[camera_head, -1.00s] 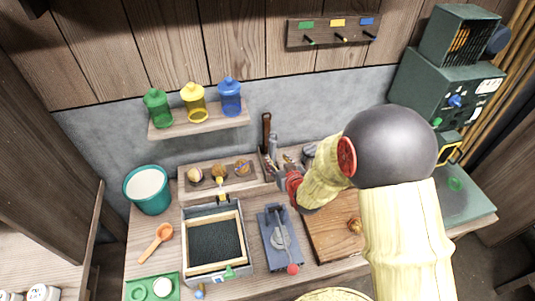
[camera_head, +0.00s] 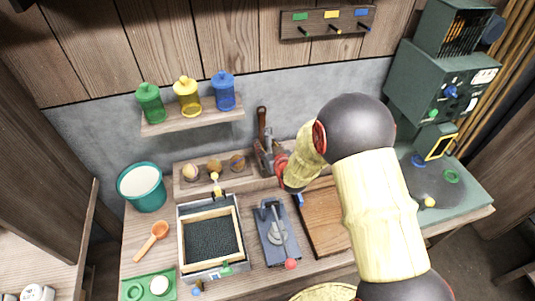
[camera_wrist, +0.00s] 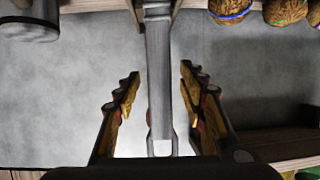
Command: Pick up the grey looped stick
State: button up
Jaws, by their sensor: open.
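The grey looped stick (camera_wrist: 160,75) shows in the wrist view as a long flat grey bar, with an open loop at its lower end in the picture. My gripper (camera_wrist: 159,84) is open, with one finger on each side of the stick. A gap shows between the stick and each finger, so I see no grip on it. In the head view my gripper (camera_head: 268,155) is at the tool holder on the back of the bench, beside a brown-handled tool (camera_head: 262,122). There my gripper and arm largely hide the stick.
Brown round pieces (camera_head: 214,166) sit on a wooden rack left of my gripper. A framed dark tray (camera_head: 211,238), a blue press-like device (camera_head: 276,232) and a wooden board (camera_head: 322,225) fill the front. A shelf (camera_head: 190,117) with coloured jars hangs above left. Green machinery (camera_head: 440,95) stands right.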

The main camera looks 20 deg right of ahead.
jog(key=shift+c, duration=0.6)
grip_shut()
